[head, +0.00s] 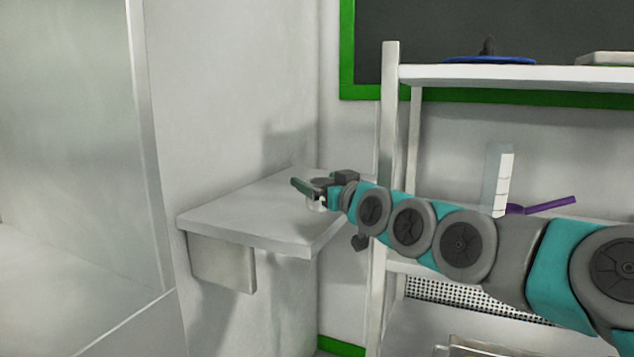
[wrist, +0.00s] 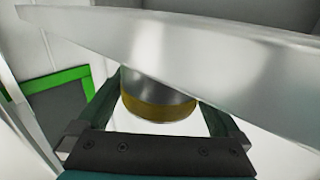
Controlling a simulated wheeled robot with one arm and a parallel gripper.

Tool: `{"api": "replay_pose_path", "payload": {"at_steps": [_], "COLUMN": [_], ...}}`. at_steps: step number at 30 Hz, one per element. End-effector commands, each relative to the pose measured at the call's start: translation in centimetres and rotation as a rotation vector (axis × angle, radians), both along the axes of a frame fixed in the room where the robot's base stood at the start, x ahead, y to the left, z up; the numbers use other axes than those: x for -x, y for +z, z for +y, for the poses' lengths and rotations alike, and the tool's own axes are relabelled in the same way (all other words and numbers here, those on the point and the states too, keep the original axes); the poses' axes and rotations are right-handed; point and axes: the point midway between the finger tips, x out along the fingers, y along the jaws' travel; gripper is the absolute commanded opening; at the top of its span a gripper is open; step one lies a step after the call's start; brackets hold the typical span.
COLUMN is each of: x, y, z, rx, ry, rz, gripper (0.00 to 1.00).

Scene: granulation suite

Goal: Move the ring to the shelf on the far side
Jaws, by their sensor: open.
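In the wrist view my gripper (wrist: 160,95) is open, with one finger on each side of a round metal piece (wrist: 158,100) with a yellow-gold band. This piece may be the ring; its far part is cut off by the pale slab edge (wrist: 150,60), and I cannot tell whether the fingers touch it. In the head view the gripper hides most of what is there.
A white rack (head: 390,150) stands at the right, behind my arm. Its top board holds a blue disc (head: 490,60) with a dark knob and a pale flat item (head: 605,58). A white upright block (head: 497,180) and a purple handled item (head: 545,206) are lower. The wall shelf's left part is clear.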

Motion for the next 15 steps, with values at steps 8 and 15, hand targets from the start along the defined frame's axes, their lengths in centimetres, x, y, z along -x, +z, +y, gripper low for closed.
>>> {"api": "replay_pose_path", "payload": {"at_steps": [8, 15], "x": [4.2, 7.5], "y": [-0.1, 0.0], "z": [-2.8, -4.9], "rx": [-0.002, 0.0], "ry": [-0.003, -0.003], "rz": [-0.003, -0.004], "gripper": [1.0, 1.0]}}
